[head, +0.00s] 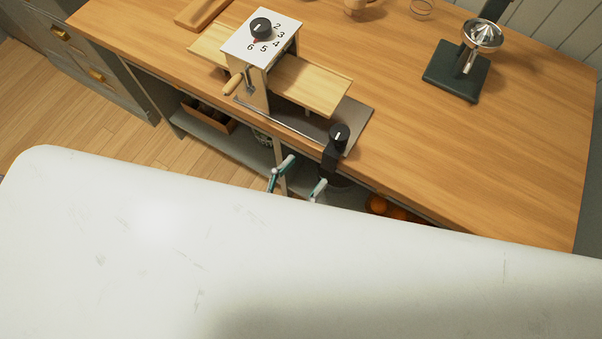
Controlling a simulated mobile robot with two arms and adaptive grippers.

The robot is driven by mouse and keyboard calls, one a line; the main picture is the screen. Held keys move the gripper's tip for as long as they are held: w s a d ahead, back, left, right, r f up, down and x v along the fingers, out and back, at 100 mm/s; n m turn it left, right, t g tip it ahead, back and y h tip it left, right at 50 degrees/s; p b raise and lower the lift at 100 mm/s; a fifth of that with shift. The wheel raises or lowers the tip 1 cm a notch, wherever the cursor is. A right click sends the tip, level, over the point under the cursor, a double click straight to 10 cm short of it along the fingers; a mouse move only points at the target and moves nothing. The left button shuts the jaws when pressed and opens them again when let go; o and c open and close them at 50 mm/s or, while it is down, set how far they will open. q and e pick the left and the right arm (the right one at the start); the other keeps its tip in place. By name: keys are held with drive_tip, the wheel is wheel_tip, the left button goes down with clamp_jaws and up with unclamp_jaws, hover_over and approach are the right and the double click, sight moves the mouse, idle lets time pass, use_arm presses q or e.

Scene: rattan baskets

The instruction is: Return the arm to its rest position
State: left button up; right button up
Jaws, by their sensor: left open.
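My left gripper (300,181) shows only as two pale, teal-marked fingertips, in front of the counter's front edge. The tips are spread apart with nothing seen between them. The rest of the gripper and its arm are hidden behind a large white shape close to the camera. My right gripper is not in view.
A wooden counter (440,150) lies beyond the fingertips. A rolling machine with a numbered dial (262,30) and a black clamp (336,148) stands close to them. A dark green juicer (458,76) stands at right. Oranges (377,204) and a box (208,115) sit below.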

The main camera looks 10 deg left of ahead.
use_arm(q)
drive_tip(key=shift+s+a, duration=0.1)
drive_tip(key=shift+s, duration=0.1)
idle(0.5)
drive_tip(key=a+f+m+g+y, duration=0.1)
drive_tip(key=a+f+m+g, duration=0.15)
drive_tip(key=f+m, duration=0.65)
drive_tip(key=a+f+m+g+y, duration=0.2)
drive_tip(key=a+f+m, duration=0.25)
drive_tip(key=f, duration=0.85)
drive_tip(key=a+f+m+g+y, duration=0.1)
drive_tip(key=a+f+m+g, duration=0.15)
drive_tip(key=f+m, duration=0.7)
drive_tip(key=s+a+f+m+g+y, duration=0.2)
drive_tip(key=s+a+f+m+g, duration=0.2)
drive_tip(key=s+f, duration=0.5)
drive_tip(key=s+a+f+m+g+y, duration=0.2)
drive_tip(key=s+a+f+m+g, duration=0.2)
drive_tip(key=s, duration=0.9)
wheel_tip(320, 180, down, 5)
drive_tip(key=shift+a+r+m, duration=0.15)
drive_tip(key=shift+m, duration=0.95)
